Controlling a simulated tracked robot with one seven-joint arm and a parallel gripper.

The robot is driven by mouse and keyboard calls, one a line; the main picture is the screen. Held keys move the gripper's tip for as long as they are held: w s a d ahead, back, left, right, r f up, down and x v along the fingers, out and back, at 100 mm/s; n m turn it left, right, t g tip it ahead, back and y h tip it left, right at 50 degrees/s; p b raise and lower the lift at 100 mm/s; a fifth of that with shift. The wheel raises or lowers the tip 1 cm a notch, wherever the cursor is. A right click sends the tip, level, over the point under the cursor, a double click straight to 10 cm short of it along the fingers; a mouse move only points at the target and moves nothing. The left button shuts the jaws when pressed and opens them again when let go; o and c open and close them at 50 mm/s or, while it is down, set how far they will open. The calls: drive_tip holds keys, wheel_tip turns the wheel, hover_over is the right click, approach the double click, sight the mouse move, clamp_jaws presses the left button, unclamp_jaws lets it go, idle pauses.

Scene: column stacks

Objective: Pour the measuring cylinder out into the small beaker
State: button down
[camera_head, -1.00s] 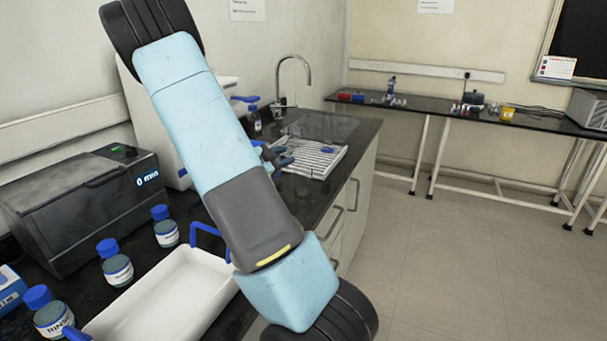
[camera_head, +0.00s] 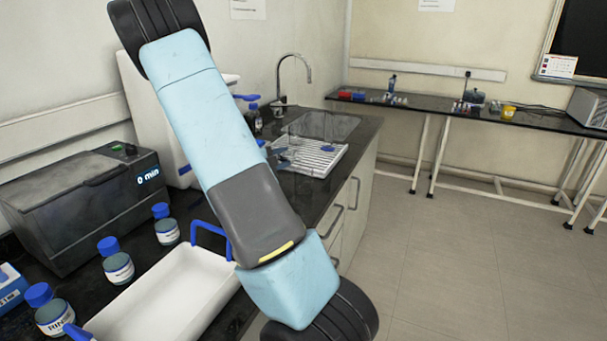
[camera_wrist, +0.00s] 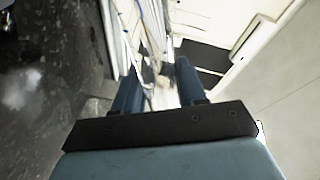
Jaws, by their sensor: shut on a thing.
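In the wrist view my gripper (camera_wrist: 157,72) has its two blue fingers apart, shut on a pale, see-through thing. It fits the measuring cylinder, but its outline is blurred and I cannot make out its tilt or contents. In the head view my arm crosses the picture and mostly hides the gripper, which is by the drying rack near the sink. I cannot make out the small beaker in either view.
The white drying rack (camera_head: 312,160) lies before the sink (camera_head: 325,125) and tap. A white tray with blue handles (camera_head: 165,300), several blue-capped bottles (camera_head: 118,268) and a dark machine reading 0 min (camera_head: 80,205) stand on the near bench. The floor at right is clear.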

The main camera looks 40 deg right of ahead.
drive_tip(key=shift+m, duration=0.4)
drive_tip(key=shift+s+d+r+m+t+p, duration=0.1)
drive_tip(key=shift+s+r+m+t+p, duration=0.25)
drive_tip(key=shift+r+m+p, duration=0.5)
idle(0.8)
drive_tip(key=shift+m, duration=0.35)
drive_tip(key=shift+w+r+p, duration=0.1)
drive_tip(key=shift+w+p, duration=0.1)
drive_tip(key=shift+p, duration=0.15)
drive_tip(key=shift+r+m+p, duration=0.45)
drive_tip(key=shift+r+m, duration=0.3)
drive_tip(key=shift+m, duration=0.35)
idle(0.8)
